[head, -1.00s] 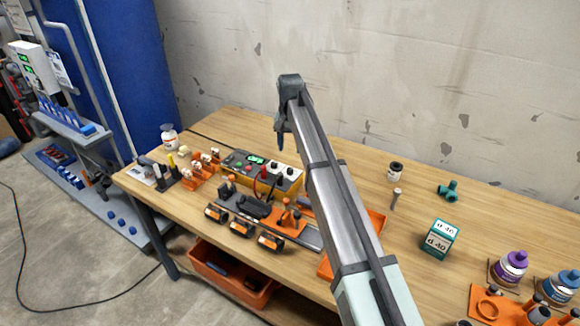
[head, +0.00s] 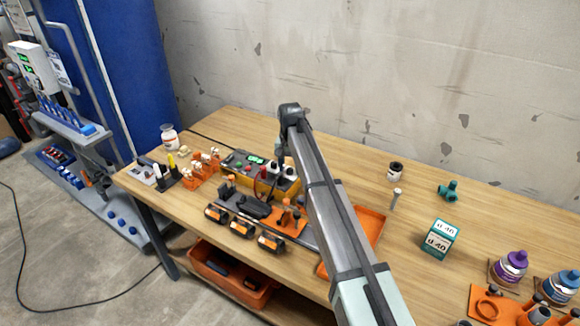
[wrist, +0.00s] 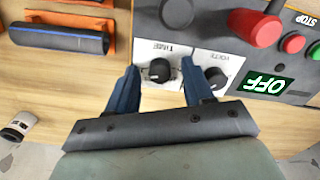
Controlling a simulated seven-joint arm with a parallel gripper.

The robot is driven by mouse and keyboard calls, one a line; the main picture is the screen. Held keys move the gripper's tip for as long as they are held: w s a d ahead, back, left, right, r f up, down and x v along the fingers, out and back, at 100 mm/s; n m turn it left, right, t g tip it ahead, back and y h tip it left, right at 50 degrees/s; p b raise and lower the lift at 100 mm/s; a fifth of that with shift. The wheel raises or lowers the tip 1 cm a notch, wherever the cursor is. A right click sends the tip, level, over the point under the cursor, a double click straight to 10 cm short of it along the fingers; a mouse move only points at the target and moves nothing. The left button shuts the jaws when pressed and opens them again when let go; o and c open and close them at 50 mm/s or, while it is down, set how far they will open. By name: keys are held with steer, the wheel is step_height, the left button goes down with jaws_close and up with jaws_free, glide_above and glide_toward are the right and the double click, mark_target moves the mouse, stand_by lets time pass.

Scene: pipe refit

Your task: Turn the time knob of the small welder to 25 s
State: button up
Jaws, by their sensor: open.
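The small welder (head: 240,170) is a yellow and grey box on the workbench, partly behind my arm in the head view. In the wrist view its time knob (wrist: 160,71) is a black round knob on a white plate marked TIME. My gripper (wrist: 162,74) is open, with one blue finger on each side of the time knob. I cannot tell whether the fingers touch it. The volts knob (wrist: 215,77) is just right of the right finger. The welder's display (wrist: 265,85) reads OFF, upside down in this view. The knob's exact setting is too small to read.
Black pipe pieces (head: 242,228) lie in front of the welder. An orange tray (head: 372,224) is right of my arm.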

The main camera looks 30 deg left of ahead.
mark_target(290, 169)
jaws_close()
stand_by(0.3)
steer(key=shift+n, duration=0.7)
jaws_free()
step_height(290, 169, up, 14)
stand_by(0.6)
